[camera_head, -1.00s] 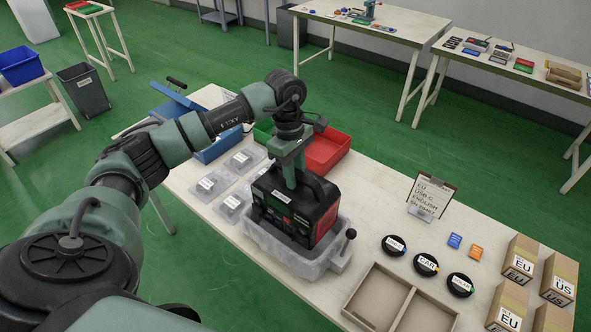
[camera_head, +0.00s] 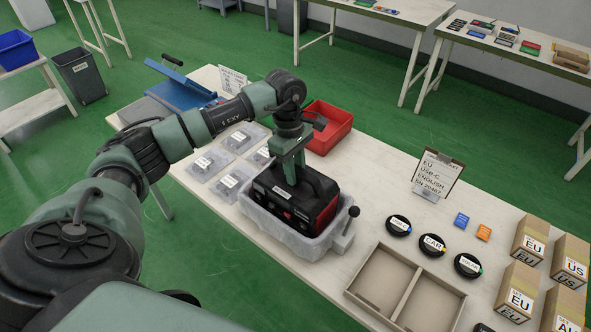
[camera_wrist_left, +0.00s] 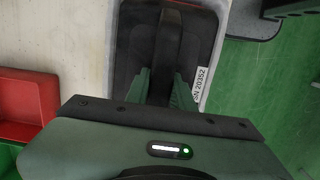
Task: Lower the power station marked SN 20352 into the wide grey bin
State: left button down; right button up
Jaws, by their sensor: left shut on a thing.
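My left gripper (camera_head: 291,177) comes down from above and is shut on the station's handle (camera_wrist_left: 168,45). My right gripper is not in view.
A lever with a black knob (camera_head: 353,211) stands at the bin's right end. Labelled clear boxes (camera_head: 228,181) lie left of the bin, a red tray (camera_head: 328,128) behind it, and a divided tray (camera_head: 385,280) and black discs (camera_head: 433,244) to the right.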

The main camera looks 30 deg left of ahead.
pick_arm(q)
jog(key=shift+w+r, duration=0.1)
jog(key=shift+r, duration=0.2)
jog(key=c, duration=1.1)
grip_release()
jog(key=shift+d, duration=0.1)
jog(key=shift+s+f, duration=0.3)
jog(key=shift+s, duration=0.05)
notch_tip(320, 180, up, 22)
jog(key=p, duration=1.2)
jog(key=shift+w+r, duration=0.1)
